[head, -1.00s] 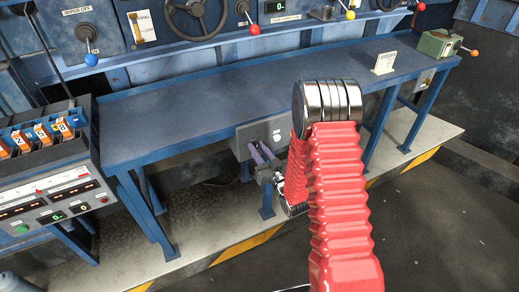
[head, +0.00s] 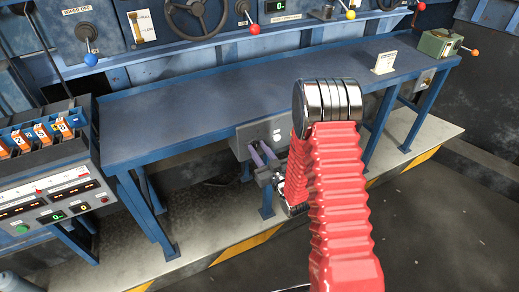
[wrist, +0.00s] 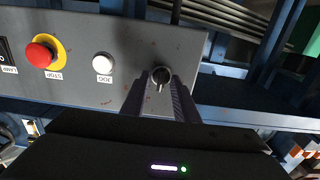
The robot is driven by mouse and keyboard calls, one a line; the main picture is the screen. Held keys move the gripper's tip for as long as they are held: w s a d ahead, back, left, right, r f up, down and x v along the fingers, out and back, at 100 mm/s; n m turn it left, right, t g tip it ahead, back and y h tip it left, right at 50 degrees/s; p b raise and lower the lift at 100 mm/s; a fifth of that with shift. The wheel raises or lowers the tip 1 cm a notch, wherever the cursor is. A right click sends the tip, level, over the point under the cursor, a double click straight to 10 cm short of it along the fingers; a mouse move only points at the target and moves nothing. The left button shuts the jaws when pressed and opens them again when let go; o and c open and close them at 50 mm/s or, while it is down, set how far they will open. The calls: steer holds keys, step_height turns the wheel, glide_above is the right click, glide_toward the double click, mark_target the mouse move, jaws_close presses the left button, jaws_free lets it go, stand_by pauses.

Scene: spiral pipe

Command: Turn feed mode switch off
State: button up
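The feed mode switch seems to be the small dark rotary knob (wrist: 161,76) with a pale pointer on a grey control panel (wrist: 130,30) in the wrist view; its label is not readable. My gripper (wrist: 158,93) has its two dark fingers apart, one on each side of the knob, with a gap between them. I cannot tell whether they touch it. In the head view my gripper (head: 262,155) is under the blue bench, at the front of the grey box (head: 262,132). The knob is hidden there.
A red stop button (wrist: 40,54) on a yellow ring and a white jog button (wrist: 103,64) sit beside the knob on the same panel. The blue bench (head: 230,90) is above my gripper. A blue leg (head: 266,200) stands below the box.

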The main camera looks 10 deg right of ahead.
steer(key=v, duration=1.3)
steer(key=shift+s, duration=0.4)
